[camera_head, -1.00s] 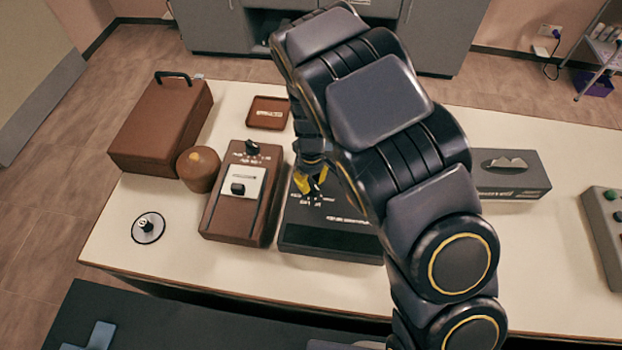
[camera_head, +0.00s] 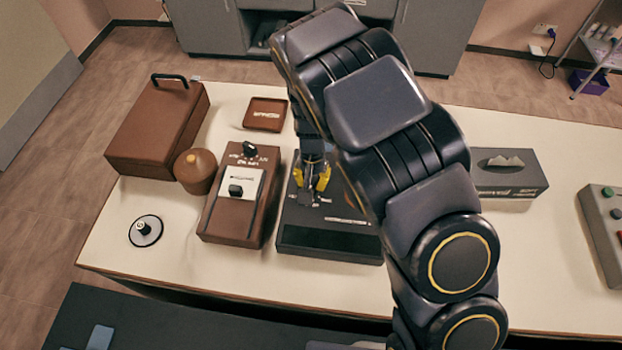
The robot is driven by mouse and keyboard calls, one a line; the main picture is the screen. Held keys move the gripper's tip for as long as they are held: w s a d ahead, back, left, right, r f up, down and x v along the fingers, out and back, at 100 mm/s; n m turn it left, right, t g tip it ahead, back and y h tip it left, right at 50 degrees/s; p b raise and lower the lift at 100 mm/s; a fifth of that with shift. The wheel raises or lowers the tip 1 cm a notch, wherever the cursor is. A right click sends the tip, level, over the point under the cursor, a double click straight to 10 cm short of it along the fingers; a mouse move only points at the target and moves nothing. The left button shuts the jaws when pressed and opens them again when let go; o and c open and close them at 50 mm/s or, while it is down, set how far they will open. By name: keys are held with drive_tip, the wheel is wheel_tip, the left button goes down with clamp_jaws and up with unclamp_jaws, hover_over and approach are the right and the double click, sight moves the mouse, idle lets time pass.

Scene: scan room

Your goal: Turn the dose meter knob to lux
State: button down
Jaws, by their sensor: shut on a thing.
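A dark flat box-shaped meter (camera_head: 325,238) lies on the table, with small white markings around a knob on its upper left part. My gripper (camera_head: 310,193), with yellow fingertips, points down at this knob and is shut on it. The fingers hide most of the knob, so I cannot read where it points. To the left is a brown meter (camera_head: 222,222) with a black knob (camera_head: 250,149) near its top and a pale panel with a small black part. The lettering on both is too small to read.
A tissue box (camera_head: 505,182) and a grey button box (camera_head: 605,215) stand right.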

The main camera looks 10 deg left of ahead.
sight(313, 183)
drive_tip(key=shift+d+m, duration=0.1)
drive_tip(key=shift+m, duration=1.2)
drive_tip(key=c, duration=1)
unclamp_jaws()
drive_tip(key=shift+o, duration=0.2)
wheel_tip(313, 183, up, 12)
